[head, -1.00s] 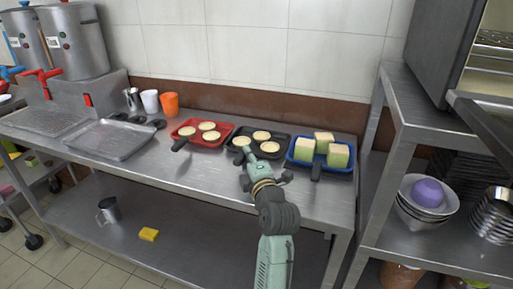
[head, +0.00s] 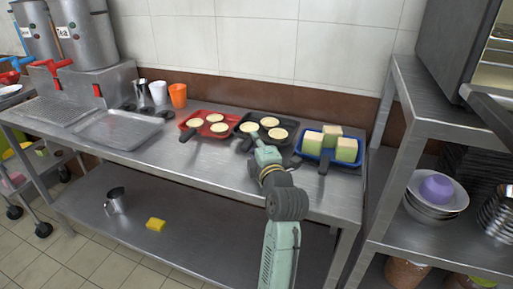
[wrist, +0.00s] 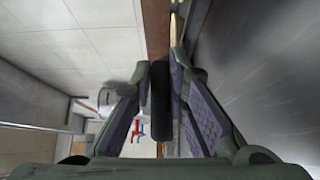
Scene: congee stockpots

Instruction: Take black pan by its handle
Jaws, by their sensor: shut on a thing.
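The black pan (head: 262,130) sits on the steel counter, between a red pan and a blue pan, with several pale round patties in it. Its dark handle (head: 244,146) points toward the front of the counter. My gripper (head: 252,147) reaches in from the front at the handle and partly covers it. In the wrist view my gripper (wrist: 165,100) has its two padded fingers on either side of the black handle (wrist: 161,105), shut on it. Most of the pan is out of the wrist view.
The red pan (head: 198,132) with patties is close on the left. The blue pan (head: 315,155) with pale green-sided blocks is close on the right. A metal tray (head: 120,131) and cups (head: 178,95) stand farther left. A steel shelf unit (head: 375,190) stands right of the counter.

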